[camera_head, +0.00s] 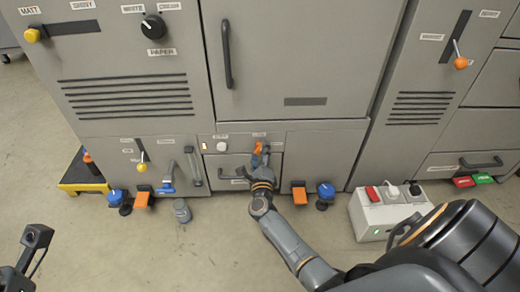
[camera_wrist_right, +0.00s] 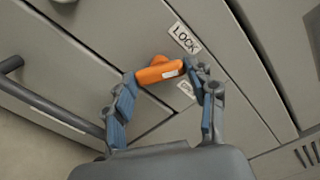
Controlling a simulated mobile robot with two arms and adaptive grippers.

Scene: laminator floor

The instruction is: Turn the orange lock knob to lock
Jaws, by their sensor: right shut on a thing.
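The orange lock knob (camera_head: 257,147) sits on the lower front panel of the grey machine. In the right wrist view the knob (camera_wrist_right: 155,72) is an elongated bar lying nearly crosswise, with a white mark near its right end. A LOCK label (camera_wrist_right: 185,38) is above and to its right; a second label (camera_wrist_right: 186,90) below is partly hidden by a finger. My right gripper (camera_wrist_right: 160,76) is shut on the knob, one finger at each end. It also shows in the head view (camera_head: 262,158). My left gripper (camera_head: 32,242) is at the lower left, away from the machine; its fingers are unclear.
A drawer handle (camera_head: 232,178) is just left of my right gripper. A white button (camera_head: 222,146) is on the same panel. A blue knob (camera_head: 326,191) and an orange pedal (camera_head: 299,195) stand low to the right. A white power box (camera_head: 375,217) is on the floor.

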